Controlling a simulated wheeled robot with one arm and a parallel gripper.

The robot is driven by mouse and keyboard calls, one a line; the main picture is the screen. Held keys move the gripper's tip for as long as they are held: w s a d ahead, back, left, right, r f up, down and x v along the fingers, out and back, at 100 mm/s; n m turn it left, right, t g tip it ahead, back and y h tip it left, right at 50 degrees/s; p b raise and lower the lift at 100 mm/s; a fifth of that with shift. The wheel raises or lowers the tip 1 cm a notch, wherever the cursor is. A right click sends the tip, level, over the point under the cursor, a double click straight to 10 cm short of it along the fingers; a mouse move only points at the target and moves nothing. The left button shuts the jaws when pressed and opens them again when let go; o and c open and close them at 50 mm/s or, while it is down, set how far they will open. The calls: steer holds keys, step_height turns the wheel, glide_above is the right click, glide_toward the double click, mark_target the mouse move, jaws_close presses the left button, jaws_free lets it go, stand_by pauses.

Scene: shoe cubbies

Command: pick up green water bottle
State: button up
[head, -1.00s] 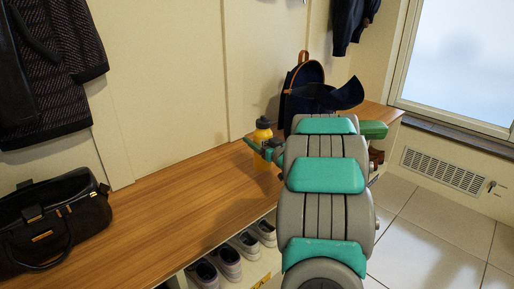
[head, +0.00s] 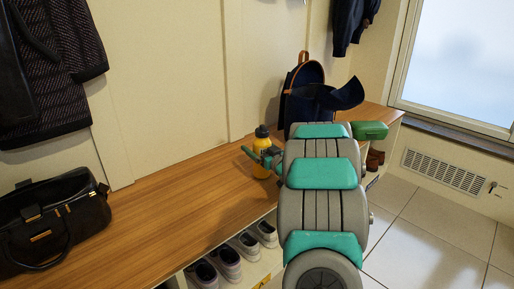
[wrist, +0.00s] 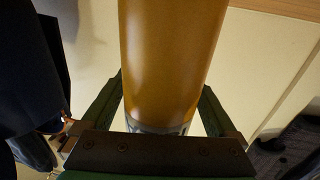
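A yellow bottle (head: 261,142) with a dark cap stands upright over the wooden bench in the head view. My gripper (head: 259,155) is at the bottle, with one green finger to its left; my arm hides part of the bottle's right side. In the wrist view the amber-yellow bottle (wrist: 170,60) fills the space between the two fingers of my gripper (wrist: 163,85), which appear to press its sides. Whether its base touches the bench I cannot tell. A green object (head: 370,130) lies at the bench's right end, behind my arm. I cannot tell if it is a bottle.
The wooden bench (head: 165,200) is clear between the black handbag (head: 45,220) and the bottle. A dark blue backpack (head: 303,90) stands behind my arm. Several shoes (head: 228,262) sit in cubbies below. Tiled floor (head: 430,235) lies open to the right.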

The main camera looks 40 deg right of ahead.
steer(key=shift+o, duration=0.2)
steer(key=shift+r, duration=0.15)
steer(key=s+a, duration=0.1)
steer(key=s, duration=1.1)
steer(key=shift+p, duration=0.35)
steer(key=shift+w, duration=0.1)
